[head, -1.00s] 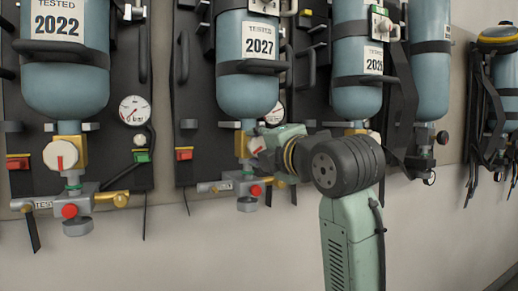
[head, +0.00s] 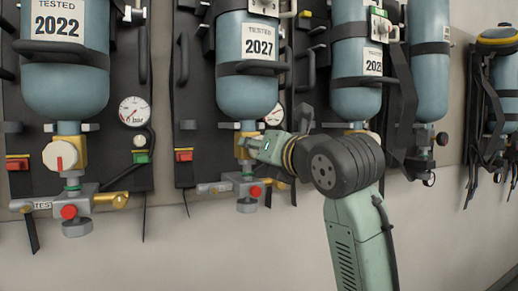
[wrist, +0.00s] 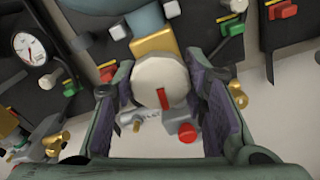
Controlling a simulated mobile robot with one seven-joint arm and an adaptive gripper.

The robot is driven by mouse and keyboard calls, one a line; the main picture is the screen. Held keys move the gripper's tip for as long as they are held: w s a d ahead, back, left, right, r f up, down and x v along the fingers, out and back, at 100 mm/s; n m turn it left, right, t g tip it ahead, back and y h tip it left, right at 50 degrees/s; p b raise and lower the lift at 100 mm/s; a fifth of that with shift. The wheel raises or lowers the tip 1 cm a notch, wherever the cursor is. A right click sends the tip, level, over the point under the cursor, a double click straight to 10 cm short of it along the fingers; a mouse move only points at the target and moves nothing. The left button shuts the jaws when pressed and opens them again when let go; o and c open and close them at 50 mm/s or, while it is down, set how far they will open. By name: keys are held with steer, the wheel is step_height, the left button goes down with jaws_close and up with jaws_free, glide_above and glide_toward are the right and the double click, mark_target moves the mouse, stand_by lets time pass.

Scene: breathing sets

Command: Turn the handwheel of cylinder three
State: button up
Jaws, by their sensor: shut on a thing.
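The cream handwheel with a red mark (wrist: 155,76) sits below a brass valve body (wrist: 155,45) in the wrist view. My gripper (wrist: 165,85) has one padded finger on each side of this handwheel and is shut on it. In the head view my gripper (head: 250,143) is at the valve under the blue cylinder labelled 2027 (head: 247,85). There my gripper hides most of this handwheel. I see no numbering that tells which cylinder is three.
A similar handwheel (head: 60,156) is under the cylinder labelled 2022 (head: 66,70) at left. Below the held wheel are a grey fitting with a red knob (wrist: 187,132). A round gauge (head: 133,111) and red and green blocks flank the valves.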

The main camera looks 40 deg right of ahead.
steer(key=shift+n, duration=0.6)
steer(key=o, duration=1.2)
steer(key=shift+c, duration=0.2)
steer(key=v, duration=1.2)
